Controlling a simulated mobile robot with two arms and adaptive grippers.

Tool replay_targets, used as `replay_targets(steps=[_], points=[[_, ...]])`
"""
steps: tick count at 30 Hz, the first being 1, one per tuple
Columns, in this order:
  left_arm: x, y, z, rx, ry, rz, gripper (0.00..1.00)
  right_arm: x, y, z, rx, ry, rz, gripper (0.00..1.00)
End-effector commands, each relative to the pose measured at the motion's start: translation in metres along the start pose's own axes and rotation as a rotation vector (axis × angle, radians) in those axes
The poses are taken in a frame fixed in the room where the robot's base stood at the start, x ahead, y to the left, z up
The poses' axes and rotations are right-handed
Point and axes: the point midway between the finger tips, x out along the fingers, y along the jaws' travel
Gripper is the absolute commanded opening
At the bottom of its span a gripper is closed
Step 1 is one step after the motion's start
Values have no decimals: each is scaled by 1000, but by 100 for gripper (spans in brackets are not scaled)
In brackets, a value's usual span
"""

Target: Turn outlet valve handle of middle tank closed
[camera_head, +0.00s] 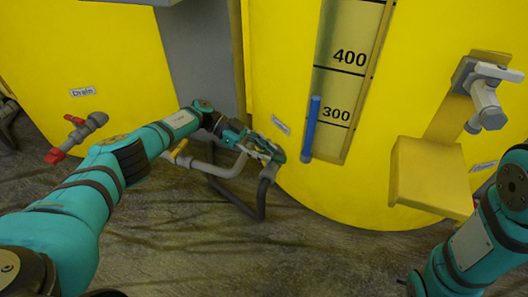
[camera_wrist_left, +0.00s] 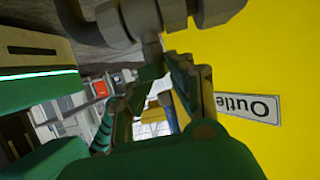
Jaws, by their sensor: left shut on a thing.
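The yellow middle tank (camera_head: 285,60) fills the centre of the head view. Its outlet label (camera_head: 281,125) sits low on the wall, and the wrist view shows it upside down (camera_wrist_left: 248,107). My left gripper (camera_head: 268,152) is just below that label, at the outlet fitting. It is shut on the outlet valve handle, which its fingers mostly hide; a yellow strip (camera_wrist_left: 181,108) shows by the fingers in the wrist view. The handle's exact angle cannot be told. The left gripper also shows in the wrist view (camera_wrist_left: 170,75). My right gripper is out of view.
Grey pipes (camera_head: 228,168) with a yellow handle (camera_head: 179,149) run left of the gripper. A blue bar (camera_head: 311,130) stands close right, before the level scale (camera_head: 345,75). A yellow bracket (camera_head: 430,175) and grey fitting (camera_head: 487,98) stick out farther right. A red-handled drain valve (camera_head: 73,140) is left.

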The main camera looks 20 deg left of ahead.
Motion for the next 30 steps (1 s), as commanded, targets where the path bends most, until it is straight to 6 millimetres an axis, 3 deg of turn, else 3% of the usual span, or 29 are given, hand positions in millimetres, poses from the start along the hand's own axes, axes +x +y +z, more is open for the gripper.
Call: replay_targets(steps=[2, 3, 8, 17, 30], points=[[5, 3, -1, 1, 6, 14, 0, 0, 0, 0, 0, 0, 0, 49], [5, 3, -1, 1, 6, 14, 21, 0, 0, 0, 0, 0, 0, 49], [4, 2, -1, 1, 5, 10, 40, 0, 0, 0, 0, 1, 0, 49], [-1, 1, 0, 1, 2, 4, 40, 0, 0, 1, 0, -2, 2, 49], [-63, 0, 0, 0, 3, 6, 40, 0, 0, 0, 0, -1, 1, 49]])
